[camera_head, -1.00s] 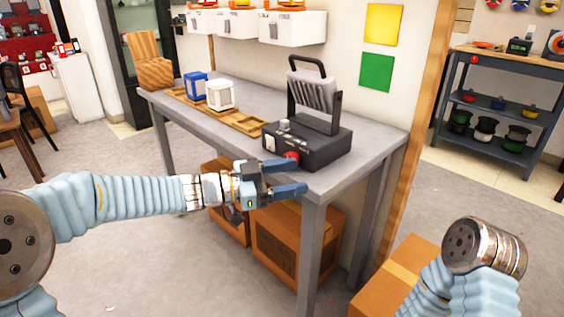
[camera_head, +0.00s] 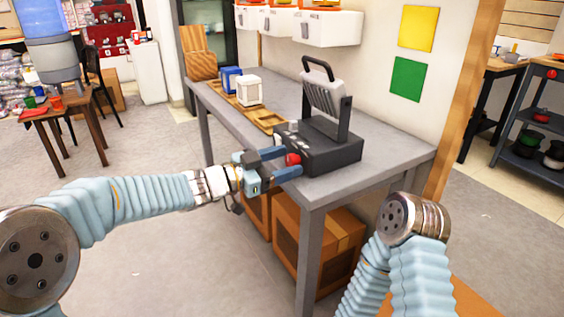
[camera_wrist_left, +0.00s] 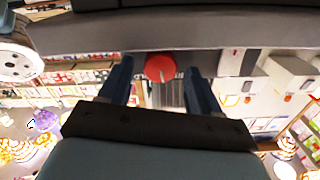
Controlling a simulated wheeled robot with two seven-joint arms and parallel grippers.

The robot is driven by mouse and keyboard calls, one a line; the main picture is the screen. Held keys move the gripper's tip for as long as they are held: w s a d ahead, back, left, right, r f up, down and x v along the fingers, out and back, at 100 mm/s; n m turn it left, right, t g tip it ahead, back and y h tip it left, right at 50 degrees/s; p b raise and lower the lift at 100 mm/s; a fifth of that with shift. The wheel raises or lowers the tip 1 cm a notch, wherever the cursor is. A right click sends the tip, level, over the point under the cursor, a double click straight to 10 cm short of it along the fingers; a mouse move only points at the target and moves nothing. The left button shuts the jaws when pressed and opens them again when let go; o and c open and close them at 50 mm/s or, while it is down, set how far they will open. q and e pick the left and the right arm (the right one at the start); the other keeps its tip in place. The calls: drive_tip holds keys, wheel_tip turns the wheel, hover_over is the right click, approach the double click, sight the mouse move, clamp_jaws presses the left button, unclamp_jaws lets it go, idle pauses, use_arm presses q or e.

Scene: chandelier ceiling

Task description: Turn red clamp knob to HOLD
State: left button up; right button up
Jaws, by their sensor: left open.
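The red clamp knob (camera_head: 292,159) sits on the front face of a dark clamp device (camera_head: 335,152) with an upright grey plate and a black handle. The device stands near the front corner of the grey table (camera_head: 392,160). My left gripper (camera_head: 286,162) is open, with one blue finger on each side of the knob. In the left wrist view the red knob (camera_wrist_left: 160,67) shows between the two fingertips (camera_wrist_left: 160,75), with a gap on either side. I cannot tell whether a finger touches it. No HOLD marking is readable. My right gripper is out of view.
A wooden tray (camera_head: 265,117), a white block (camera_head: 249,90) and a blue block (camera_head: 231,79) lie farther back on the table. White wall bins (camera_head: 328,28) hang above.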

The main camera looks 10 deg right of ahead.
use_arm(q)
drive_tip(key=c, duration=1)
drive_tip(key=shift+f+m+b, duration=0.15)
drive_tip(key=shift+m+b, duration=0.45)
drive_tip(key=shift+m, duration=0.2)
drive_tip(key=shift+c, duration=0.2)
drive_tip(key=shift+m, duration=0.6)
drive_tip(key=o, duration=1)
drive_tip(key=shift+s, duration=0.1)
drive_tip(key=shift+o, duration=0.2)
